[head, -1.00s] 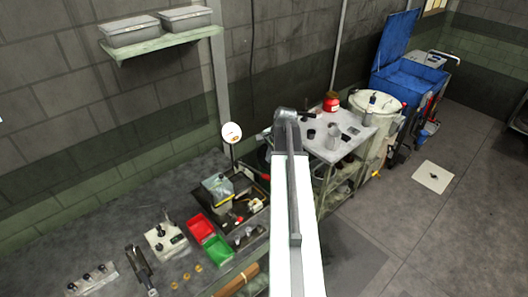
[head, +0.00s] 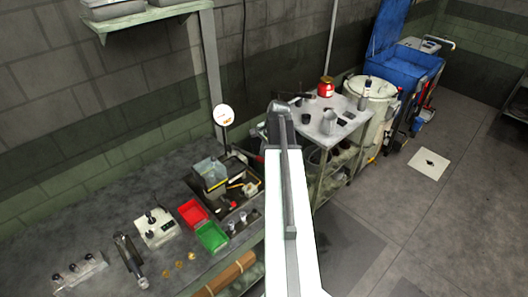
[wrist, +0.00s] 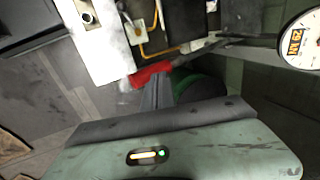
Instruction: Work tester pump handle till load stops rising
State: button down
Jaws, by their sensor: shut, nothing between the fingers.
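The pump handle's red grip (wrist: 151,73) shows in the wrist view, at the end of a dark metal lever. My gripper (wrist: 156,88) is shut and empty, its fingers just below the red grip in the picture; I cannot tell whether they touch it. The tester's round white gauge (wrist: 303,42) stands at the right of the wrist view with an orange readout too blurred to read surely. The gauge also shows in the head view (head: 223,115), above the tester (head: 212,172) at the back of the bench. My arm hides part of the area beside it.
A red bin (head: 193,213) and a green bin (head: 212,236) sit in front of the tester. A cart (head: 330,132) carrying containers stands right of the bench. Open floor (head: 420,215) lies at the right.

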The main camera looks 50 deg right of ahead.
notch_tip(320, 180, down, 10)
jog(key=b, duration=1)
jog(key=shift+f, duration=0.2)
dwell(0.4)
notch_tip(320, 180, up, 10)
jog(key=p, duration=1)
jog(key=shift+r, duration=0.25)
dwell(0.4)
notch_tip(320, 180, up, 8)
jog(key=p, duration=0.8)
notch_tip(320, 180, down, 8)
jog(key=b, duration=0.7)
jog(key=shift+b, duration=0.3)
